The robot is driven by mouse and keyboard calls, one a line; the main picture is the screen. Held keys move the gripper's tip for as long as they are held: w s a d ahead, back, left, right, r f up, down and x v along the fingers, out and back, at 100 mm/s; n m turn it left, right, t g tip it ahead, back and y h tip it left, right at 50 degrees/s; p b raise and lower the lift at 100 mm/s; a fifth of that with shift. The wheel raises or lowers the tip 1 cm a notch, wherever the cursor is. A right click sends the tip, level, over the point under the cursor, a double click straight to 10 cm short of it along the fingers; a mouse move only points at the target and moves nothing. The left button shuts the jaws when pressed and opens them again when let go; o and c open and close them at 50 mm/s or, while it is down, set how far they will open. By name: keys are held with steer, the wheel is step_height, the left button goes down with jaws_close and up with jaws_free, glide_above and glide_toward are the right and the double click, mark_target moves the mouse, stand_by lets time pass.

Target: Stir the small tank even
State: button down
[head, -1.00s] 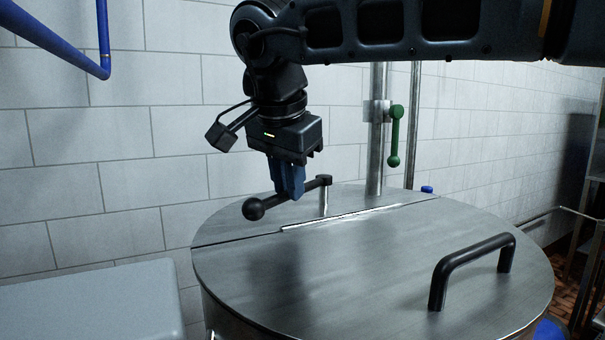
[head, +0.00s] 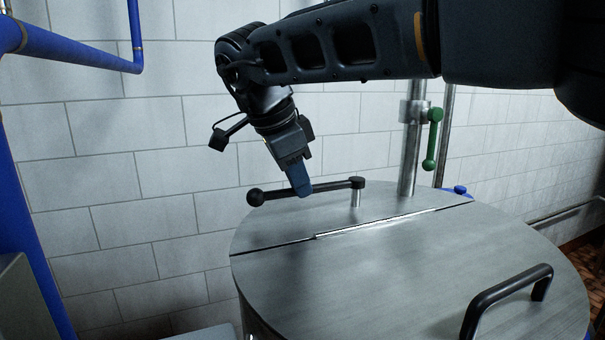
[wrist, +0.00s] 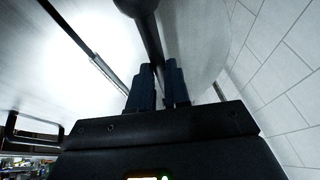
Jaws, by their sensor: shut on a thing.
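The small tank is a round steel vessel with a flat lid (head: 400,255), seen in the head view. A black crank handle (head: 335,186) with a ball knob (head: 255,197) at its left end sits on a short steel shaft (head: 356,199) at the back of the lid. My gripper (head: 301,191) has its blue fingers shut on the crank's arm, between knob and shaft. In the wrist view the dark arm (wrist: 153,45) passes between the two blue fingers (wrist: 158,88), and the knob shows at the top edge.
A black lid handle (head: 508,295) stands at the front right of the lid. A green valve lever (head: 432,140) hangs on a vertical steel pipe (head: 412,150) behind the tank. Blue pipes (head: 70,45) run along the left wall. The tiled wall is close behind.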

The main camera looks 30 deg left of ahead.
steer(key=shift+w, duration=0.1)
steer(key=c, duration=1.1)
jaws_free()
steer(key=b+v, duration=0.1)
steer(key=v, duration=0.6)
steer(key=shift+r, duration=0.35)
steer(key=shift+a, duration=0.15)
